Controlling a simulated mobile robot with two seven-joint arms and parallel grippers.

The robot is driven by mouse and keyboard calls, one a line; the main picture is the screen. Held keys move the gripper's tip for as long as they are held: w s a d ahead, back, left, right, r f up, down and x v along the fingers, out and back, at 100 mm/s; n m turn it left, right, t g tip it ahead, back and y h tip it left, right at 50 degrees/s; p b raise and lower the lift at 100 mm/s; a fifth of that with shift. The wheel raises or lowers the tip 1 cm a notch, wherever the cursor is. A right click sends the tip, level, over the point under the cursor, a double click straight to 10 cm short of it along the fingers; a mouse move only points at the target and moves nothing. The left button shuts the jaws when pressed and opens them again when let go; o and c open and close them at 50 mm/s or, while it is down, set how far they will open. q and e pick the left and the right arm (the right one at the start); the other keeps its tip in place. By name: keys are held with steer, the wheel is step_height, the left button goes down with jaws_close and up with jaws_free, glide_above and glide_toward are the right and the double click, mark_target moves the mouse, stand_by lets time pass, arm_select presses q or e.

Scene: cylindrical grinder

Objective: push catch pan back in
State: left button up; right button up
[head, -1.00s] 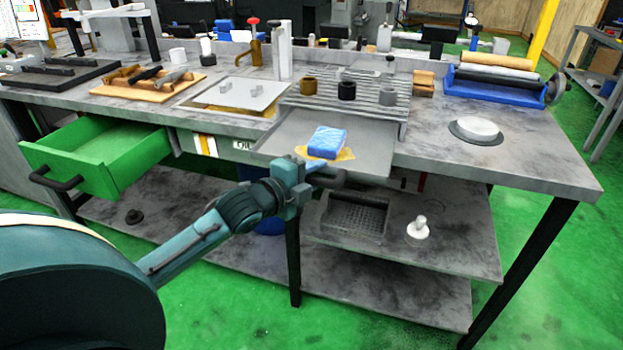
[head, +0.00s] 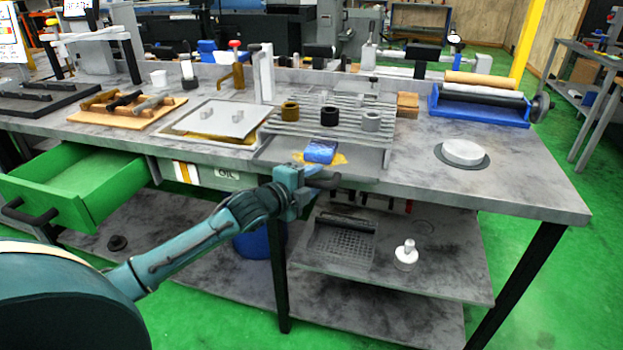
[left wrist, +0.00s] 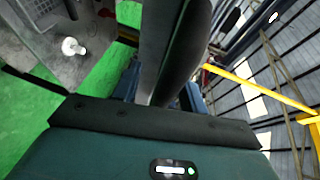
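The grey catch pan (head: 358,163) sticks out a short way from the bench front, below the ribbed drain rack (head: 300,122). A blue sponge (head: 321,151) lies on it in a yellow puddle (head: 341,158). My left gripper (head: 312,180) is at the pan's front edge, at its dark handle (head: 328,182). In the left wrist view the dark handle (left wrist: 172,45) runs between the blue fingers, which look shut on it; the fingertips are mostly hidden. My right gripper is in no view.
A green drawer (head: 80,180) stands open at the left. The lower shelf holds a mesh basket (head: 342,243) and a white knobbed part (head: 405,256). Three rings, one of them black (head: 329,116), stand on the rack. A white disc (head: 463,152) sits at the right.

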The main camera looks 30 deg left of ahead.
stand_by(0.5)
arm_select(q)
steer(key=v, duration=1.3)
steer(key=shift+a, duration=0.1)
steer(key=shift+c, duration=0.4)
